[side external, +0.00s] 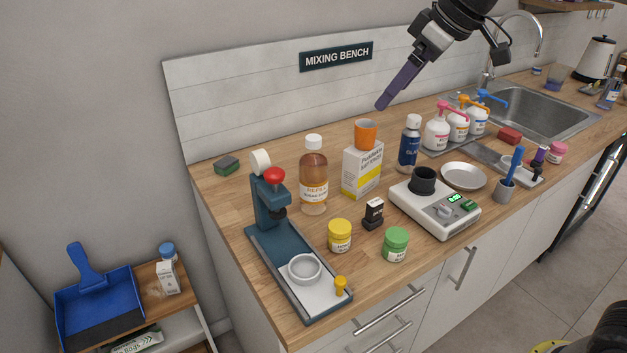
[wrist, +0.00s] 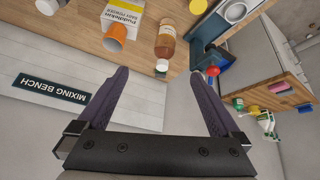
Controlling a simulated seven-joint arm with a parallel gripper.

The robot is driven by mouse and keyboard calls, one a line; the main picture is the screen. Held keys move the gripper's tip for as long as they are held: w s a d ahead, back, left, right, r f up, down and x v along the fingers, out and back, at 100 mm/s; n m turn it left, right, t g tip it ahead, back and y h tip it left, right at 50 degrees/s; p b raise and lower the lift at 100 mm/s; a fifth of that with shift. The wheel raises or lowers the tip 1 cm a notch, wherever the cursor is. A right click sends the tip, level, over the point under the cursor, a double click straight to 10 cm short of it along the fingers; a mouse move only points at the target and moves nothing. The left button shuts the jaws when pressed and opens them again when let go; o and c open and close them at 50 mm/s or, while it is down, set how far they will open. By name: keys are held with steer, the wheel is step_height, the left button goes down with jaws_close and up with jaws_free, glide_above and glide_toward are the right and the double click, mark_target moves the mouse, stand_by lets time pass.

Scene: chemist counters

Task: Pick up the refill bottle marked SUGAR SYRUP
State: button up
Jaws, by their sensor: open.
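The refill bottle (side external: 313,172) is amber-brown with a white cap and a white label reading REFILL with smaller, blurred words below. It stands upright on the wooden counter, between the blue-green press and the powder carton. In the wrist view the bottle (wrist: 166,40) shows upside down at the top centre, its cap pointing towards the gap between my fingers. My gripper (side external: 383,105) is in the air, above and to the right of the bottle, in front of the backboard. In the wrist view my gripper (wrist: 162,75) has its two purple fingers wide apart with nothing between them.
Left of the bottle stands a press (side external: 270,205) with a red knob. Right of it, a carton (side external: 362,172) carries an orange cup (side external: 366,134). A yellow-lidded jar (side external: 340,236) and a small black-capped bottle (side external: 373,213) stand in front. A scale (side external: 440,216) is farther right.

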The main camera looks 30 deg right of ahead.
steer(key=g, duration=0.1)
glide_toward(321, 157)
steer(key=shift+n+g, duration=0.3)
steer(key=shift+g, duration=0.2)
steer(key=x, duration=0.8)
steer(key=shift+w+f, duration=0.1)
steer(key=shift+w, duration=0.4)
steer(key=shift+w+x, duration=0.15)
steer(key=shift+x, duration=1.3)
steer(key=shift+w+x, duration=0.15)
steer(key=shift+x, duration=1.25)
steer(key=shift+c, duration=0.3)
jaws_close()
steer(key=shift+r, duration=0.3)
